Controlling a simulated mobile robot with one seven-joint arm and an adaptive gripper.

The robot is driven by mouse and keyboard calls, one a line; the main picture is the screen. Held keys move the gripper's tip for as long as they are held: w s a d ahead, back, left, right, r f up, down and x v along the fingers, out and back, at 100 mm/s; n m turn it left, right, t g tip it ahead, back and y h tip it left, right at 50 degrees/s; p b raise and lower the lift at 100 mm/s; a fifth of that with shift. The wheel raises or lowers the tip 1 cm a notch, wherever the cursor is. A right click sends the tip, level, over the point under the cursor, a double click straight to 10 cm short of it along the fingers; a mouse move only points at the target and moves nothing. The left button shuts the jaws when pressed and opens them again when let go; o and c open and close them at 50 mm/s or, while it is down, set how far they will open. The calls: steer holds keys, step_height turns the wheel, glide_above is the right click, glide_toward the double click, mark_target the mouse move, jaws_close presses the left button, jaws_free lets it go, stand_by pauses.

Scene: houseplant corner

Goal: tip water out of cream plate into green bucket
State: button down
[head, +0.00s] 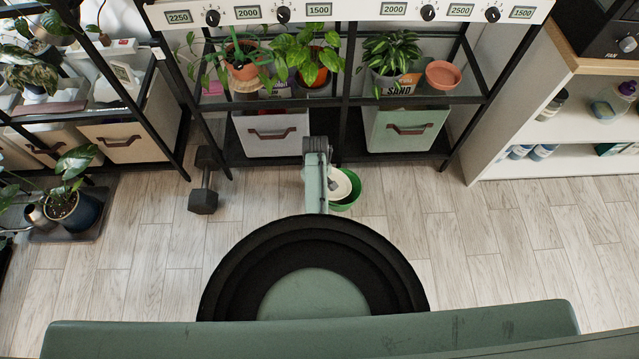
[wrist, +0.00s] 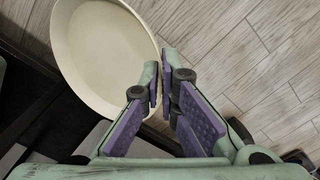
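The cream plate (wrist: 105,50) fills the upper left of the wrist view, with its inside facing the camera. My gripper (wrist: 160,78) is closed on the plate's near right rim, one finger on each side of it. In the head view the plate (head: 342,186) shows just right of my arm, over the left part of the green bucket (head: 352,200). The bucket stands on the floor and does not show in the wrist view. My arm hides part of the plate and bucket in the head view. I cannot make out water in either.
A black shelf with potted plants and a white bin (head: 271,133) stands just behind the bucket. A dumbbell (head: 204,182) lies on the floor to the left. A potted plant (head: 75,205) stands farther left. The floor right of the bucket is clear.

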steer(key=t+h+b, duration=0.1)
steer(key=s+a+f+t+h+b, duration=0.1)
steer(key=t+h+b, duration=0.1)
steer(key=shift+s+a+f, duration=0.2)
steer(key=shift+a+f, duration=0.05)
steer(key=shift+f, duration=0.1)
stand_by(0.8)
steer(key=shift+r, duration=0.15)
stand_by(0.3)
